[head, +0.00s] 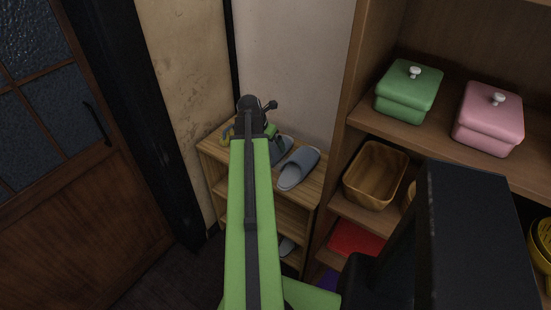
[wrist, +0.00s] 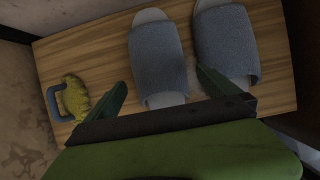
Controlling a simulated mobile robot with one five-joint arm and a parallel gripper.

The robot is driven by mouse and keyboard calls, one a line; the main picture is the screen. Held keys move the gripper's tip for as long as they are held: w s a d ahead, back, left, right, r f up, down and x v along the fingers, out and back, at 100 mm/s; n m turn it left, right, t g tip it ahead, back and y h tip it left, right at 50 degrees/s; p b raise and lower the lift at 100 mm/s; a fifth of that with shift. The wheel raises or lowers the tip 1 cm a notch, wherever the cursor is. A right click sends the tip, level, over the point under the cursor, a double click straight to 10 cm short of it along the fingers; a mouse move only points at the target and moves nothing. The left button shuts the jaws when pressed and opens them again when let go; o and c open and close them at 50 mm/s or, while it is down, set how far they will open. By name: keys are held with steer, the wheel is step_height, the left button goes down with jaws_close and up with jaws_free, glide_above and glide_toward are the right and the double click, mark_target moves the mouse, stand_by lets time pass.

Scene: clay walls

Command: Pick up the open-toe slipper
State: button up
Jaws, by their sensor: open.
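A pair of blue-grey open-toe slippers lies on top of a small wooden shelf. The right slipper (head: 299,169) is in plain view from the head; the left slipper (head: 285,145) is partly hidden behind my arm. In the wrist view the left slipper (wrist: 158,56) lies beyond and between my fingers, and the right slipper (wrist: 227,42) is beside it, past the right finger. My gripper (wrist: 161,78) is open and empty, with its fingers spread to either side of the left slipper's near end. I cannot tell its height above the shelf top.
The wooden shelf top (wrist: 105,50) also holds a yellow-bristled brush (wrist: 76,98) with a blue handle at left. A taller shelf on the right holds a green box (head: 405,95), a pink box (head: 488,120) and a wooden basket (head: 375,178). Walls close in behind the low shelf.

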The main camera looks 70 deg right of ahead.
mark_target(270, 146)
steer(key=shift+d+f, duration=0.1)
steer(key=shift+f, duration=0.2)
steer(key=b+x, duration=0.5)
steer(key=shift+f, duration=0.25)
steer(key=shift+r, duration=0.15)
steer(key=c, duration=1.1)
